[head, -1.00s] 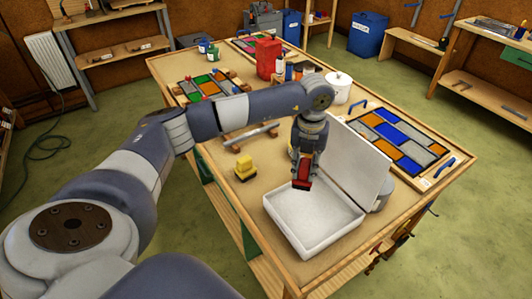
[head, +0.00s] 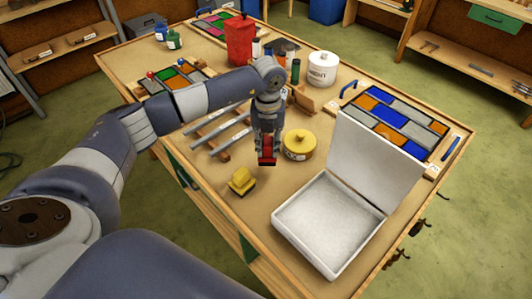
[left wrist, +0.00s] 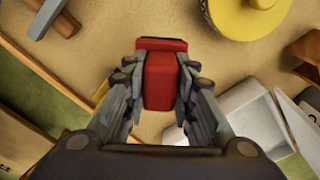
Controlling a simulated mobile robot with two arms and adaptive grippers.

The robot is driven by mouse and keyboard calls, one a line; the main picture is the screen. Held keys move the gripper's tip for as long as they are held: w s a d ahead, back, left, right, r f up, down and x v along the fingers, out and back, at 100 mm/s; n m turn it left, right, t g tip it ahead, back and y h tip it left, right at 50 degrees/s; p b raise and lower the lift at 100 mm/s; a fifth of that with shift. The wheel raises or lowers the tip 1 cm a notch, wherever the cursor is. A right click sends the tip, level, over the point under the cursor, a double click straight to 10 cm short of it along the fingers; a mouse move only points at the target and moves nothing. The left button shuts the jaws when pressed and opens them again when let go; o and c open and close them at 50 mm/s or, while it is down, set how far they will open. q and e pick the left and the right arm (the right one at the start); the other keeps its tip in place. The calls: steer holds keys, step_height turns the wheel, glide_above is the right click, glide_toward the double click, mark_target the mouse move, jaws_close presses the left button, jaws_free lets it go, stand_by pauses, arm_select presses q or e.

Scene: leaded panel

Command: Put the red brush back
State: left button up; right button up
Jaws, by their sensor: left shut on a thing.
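The red brush (head: 266,158) is held between the fingers of my left gripper (head: 266,147). In the left wrist view the red brush (left wrist: 160,82) sits between both fingers of the left gripper (left wrist: 160,95), which are shut on it. It hangs over the tan table (head: 215,175), between a yellow block-like object (head: 242,181) and a round yellow-lidded tin (head: 299,144). I cannot tell how high above the table it is. My right gripper is not in view.
An open white box (head: 330,222) with a raised lid (head: 375,160) stands at the front right. Grey bars on wooden supports (head: 218,128) lie left of the gripper. A red container (head: 239,40), a white tub (head: 322,68) and a coloured leaded panel (head: 395,120) stand further back.

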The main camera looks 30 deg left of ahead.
mark_target(267, 156)
arm_select(q)
steer(key=shift+f, duration=0.65)
step_height(267, 156, down, 3)
steer(key=shift+a+f+p, duration=0.1)
steer(key=shift+p, duration=0.5)
steer(key=shift+w+f, duration=0.1)
steer(key=shift+f, duration=0.2)
steer(key=o, duration=1)
steer(key=shift+o, duration=0.2)
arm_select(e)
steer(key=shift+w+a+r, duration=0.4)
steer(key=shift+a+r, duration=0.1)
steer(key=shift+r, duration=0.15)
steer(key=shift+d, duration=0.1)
